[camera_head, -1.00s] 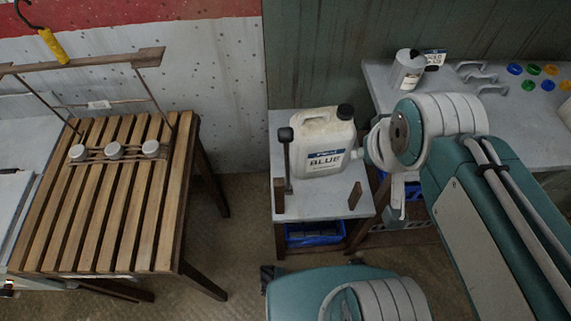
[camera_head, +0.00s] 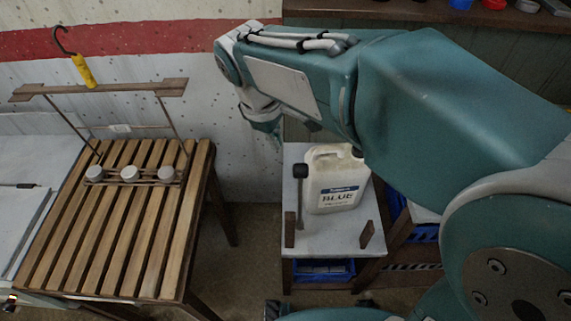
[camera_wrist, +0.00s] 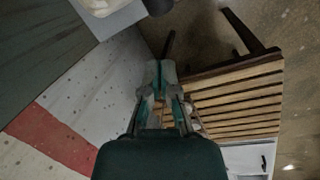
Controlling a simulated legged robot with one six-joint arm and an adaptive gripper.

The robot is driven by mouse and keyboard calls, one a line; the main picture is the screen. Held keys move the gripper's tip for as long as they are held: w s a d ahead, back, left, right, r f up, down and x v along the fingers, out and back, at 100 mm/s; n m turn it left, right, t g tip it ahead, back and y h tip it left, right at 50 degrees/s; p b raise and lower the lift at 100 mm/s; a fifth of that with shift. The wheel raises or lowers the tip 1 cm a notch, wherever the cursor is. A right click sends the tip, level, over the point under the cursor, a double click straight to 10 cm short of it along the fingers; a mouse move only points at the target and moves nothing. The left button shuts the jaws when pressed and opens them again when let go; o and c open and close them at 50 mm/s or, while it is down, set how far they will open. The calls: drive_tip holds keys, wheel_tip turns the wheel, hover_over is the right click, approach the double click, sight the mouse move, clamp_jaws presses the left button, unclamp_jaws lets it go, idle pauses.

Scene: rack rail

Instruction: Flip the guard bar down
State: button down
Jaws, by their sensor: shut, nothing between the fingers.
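The guard bar (camera_head: 100,89) is a wooden bar raised on two thin rods above the slatted wooden table (camera_head: 110,255) at the left of the head view. Three white round knobs (camera_head: 129,173) sit in a row on the table below the bar. My gripper (camera_wrist: 160,80) is shut and empty in the wrist view. The slatted table also shows there, to its right (camera_wrist: 240,97). In the head view the gripper is mostly hidden behind my arm, which reaches to the right of the bar. The gripper is apart from the bar.
A yellow-handled hook (camera_head: 82,70) hangs just behind the bar. A white BLUE jug (camera_head: 335,185) and a dark upright lever (camera_head: 300,185) stand on the small side table (camera_head: 325,239). The wall (camera_head: 150,50) is close behind. Floor shows between the tables.

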drive_tip(key=a, duration=0.1)
drive_tip(key=a+f+n, duration=0.1)
drive_tip(key=a+n, duration=0.1)
drive_tip(key=shift+w+a+f+h, duration=0.2)
drive_tip(key=shift+w+a+h, duration=0.1)
drive_tip(key=shift+w+a, duration=0.1)
drive_tip(key=shift+d, duration=0.1)
drive_tip(key=d+f, duration=0.5)
drive_tip(key=f, duration=0.2)
drive_tip(key=shift+s+d+f, duration=0.15)
drive_tip(key=shift+d+f, duration=0.1)
drive_tip(key=shift+f, duration=0.1)
